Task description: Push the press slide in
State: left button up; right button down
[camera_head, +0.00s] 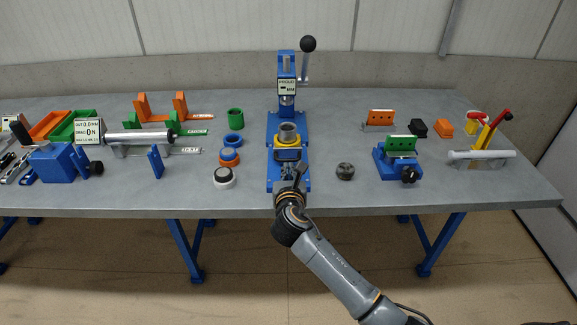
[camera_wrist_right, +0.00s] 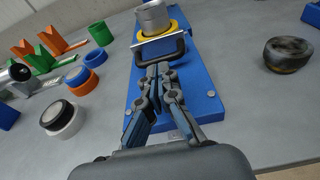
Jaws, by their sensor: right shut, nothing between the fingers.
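The blue press (camera_head: 287,66) stands at the middle of the table, with a lever and black knob at its top. Its slide (camera_head: 288,160) is out toward the near side on the blue base (camera_head: 273,178). The slide carries a yellow ring (camera_head: 276,143) with a grey metal cylinder (camera_head: 288,133) in it. The slide's front plate has a dark handle, clear in the right wrist view (camera_wrist_right: 181,46). My right gripper (camera_head: 296,172) is shut and empty, its fingertips at the near side of the handle; I cannot tell whether they touch. My left gripper is not in view.
A dark round part (camera_head: 345,171) lies right of the base. A white-and-black round part (camera_head: 224,178) and blue and orange rings (camera_head: 229,157) lie left. A blue vise (camera_head: 399,168) holds a green block farther right. The table front is mostly clear near the press.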

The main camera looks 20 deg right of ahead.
jog(key=shift+x, duration=1.1)
